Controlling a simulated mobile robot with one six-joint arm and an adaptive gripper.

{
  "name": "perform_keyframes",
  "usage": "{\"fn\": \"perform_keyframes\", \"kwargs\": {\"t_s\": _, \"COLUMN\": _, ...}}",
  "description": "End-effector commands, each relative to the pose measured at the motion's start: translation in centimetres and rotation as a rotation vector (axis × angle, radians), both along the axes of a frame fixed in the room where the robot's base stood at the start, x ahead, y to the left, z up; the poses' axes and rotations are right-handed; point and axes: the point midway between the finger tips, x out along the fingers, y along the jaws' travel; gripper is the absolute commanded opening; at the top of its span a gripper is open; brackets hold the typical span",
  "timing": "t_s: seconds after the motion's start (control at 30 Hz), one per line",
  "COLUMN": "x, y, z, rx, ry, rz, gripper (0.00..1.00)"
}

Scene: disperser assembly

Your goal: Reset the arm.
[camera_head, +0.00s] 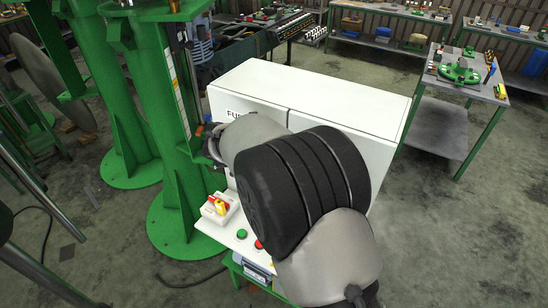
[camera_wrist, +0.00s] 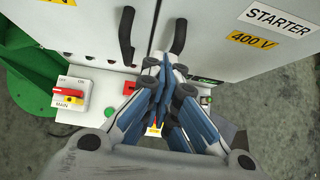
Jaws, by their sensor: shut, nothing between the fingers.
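My gripper (camera_wrist: 166,88) is in the middle of the wrist view. Its blue-padded fingers are shut together with nothing between them. It hangs in front of a white control cabinet (camera_wrist: 215,30), near two black door handles (camera_wrist: 127,35). In the head view, my gripper is hidden behind my own grey and black arm links. The arm covers the front middle of the cabinet (camera_head: 315,90) there.
A red and yellow main switch (camera_wrist: 68,98) is at the left of the cabinet's panel. It also shows in the head view (camera_head: 219,206), beside a green button (camera_head: 241,233). Green machine columns (camera_head: 165,120) stand at left. Workbenches (camera_head: 487,88) stand at right, beyond open floor.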

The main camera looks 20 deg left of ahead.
Motion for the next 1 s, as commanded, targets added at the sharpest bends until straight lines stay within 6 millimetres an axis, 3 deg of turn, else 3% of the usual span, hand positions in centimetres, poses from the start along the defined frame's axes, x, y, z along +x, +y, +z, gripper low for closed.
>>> {"fn": "perform_keyframes", "kwargs": {"t_s": 0.23, "x": -0.9, "y": 0.1, "z": 0.8, "rx": -0.001, "ry": 0.001, "rz": -0.001, "gripper": 0.00}}
{"fn": "perform_keyframes", "kwargs": {"t_s": 0.37, "x": 0.0, "y": -0.4, "z": 2.0, "rx": -0.012, "ry": -0.021, "rz": 0.042, "gripper": 0.00}}
{"fn": "perform_keyframes", "kwargs": {"t_s": 0.47, "x": 2.2, "y": -1.8, "z": 5.3, "rx": -0.057, "ry": -0.093, "rz": 0.173, "gripper": 0.00}}
{"fn": "perform_keyframes", "kwargs": {"t_s": 0.57, "x": 4.4, "y": -4.2, "z": 10.4, "rx": -0.171, "ry": -0.206, "rz": 0.398, "gripper": 0.00}}
{"fn": "perform_keyframes", "kwargs": {"t_s": 0.67, "x": 4.8, "y": -7.2, "z": 15.0, "rx": -0.352, "ry": -0.323, "rz": 0.656, "gripper": 0.00}}
{"fn": "perform_keyframes", "kwargs": {"t_s": 0.73, "x": 3.8, "y": -9.3, "z": 17.5, "rx": -0.503, "ry": -0.393, "rz": 0.833, "gripper": 0.00}}
{"fn": "perform_keyframes", "kwargs": {"t_s": 0.83, "x": 1.0, "y": -12.7, "z": 19.3, "rx": -0.743, "ry": -0.464, "rz": 1.079, "gripper": 0.00}}
{"fn": "perform_keyframes", "kwargs": {"t_s": 0.9, "x": -1.8, "y": -15.2, "z": 19.5, "rx": -0.925, "ry": -0.490, "rz": 1.250, "gripper": 0.00}}
{"fn": "perform_keyframes", "kwargs": {"t_s": 1.0, "x": -6.6, "y": -19.2, "z": 17.9, "rx": -1.188, "ry": -0.484, "rz": 1.500, "gripper": 0.00}}
